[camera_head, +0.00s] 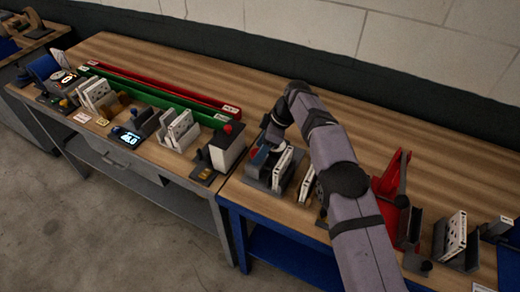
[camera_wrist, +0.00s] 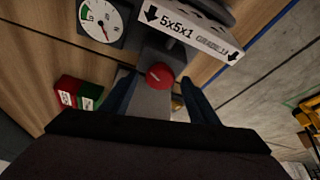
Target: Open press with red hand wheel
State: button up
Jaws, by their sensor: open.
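The red hand wheel (camera_wrist: 159,76) shows in the wrist view as a round knob on a grey press body (camera_wrist: 158,42). My gripper (camera_wrist: 158,82) is open, with one dark blue finger on each side of the wheel; I cannot tell whether they touch it. In the head view my gripper (camera_head: 268,146) is over the press (camera_head: 256,178) near the left end of the right-hand bench, and part of the wheel (camera_head: 254,151) shows beside it. A white filter box (camera_head: 283,167), marked 5x5x1 in the wrist view (camera_wrist: 190,30), stands upright at the press.
A dial gauge (camera_wrist: 102,22) is beside the press. A block with a red knob (camera_head: 227,146) stands left of it. Red and green channels (camera_head: 160,88) run along the left bench. A red bracket (camera_head: 390,185) and more boxes stand right. The rear bench is clear.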

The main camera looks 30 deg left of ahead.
jog(key=b+v, duration=0.1)
jog(key=v, duration=0.6)
jog(key=shift+b, duration=0.4)
jog(key=s+a+r+n+h, duration=0.1)
jog(key=s+a+r+n, duration=0.1)
jog(key=s+a+r, duration=0.3)
jog(key=s+a+r+n, duration=0.1)
jog(key=s+a, duration=0.1)
jog(key=s, duration=0.6)
jog(key=w+d+f+m+t+h, duration=0.1)
jog(key=w+d+f+m+t, duration=0.1)
jog(key=m, duration=0.8)
jog(key=w+d+f+m+t+h, duration=0.1)
jog(key=w+d+f+m+t, duration=0.1)
jog(key=w+m, duration=0.4)
jog(key=shift+d+f+m+t+b, duration=0.35)
jog(key=shift+f+m+t, duration=0.6)
jog(key=shift+m, duration=1.65)
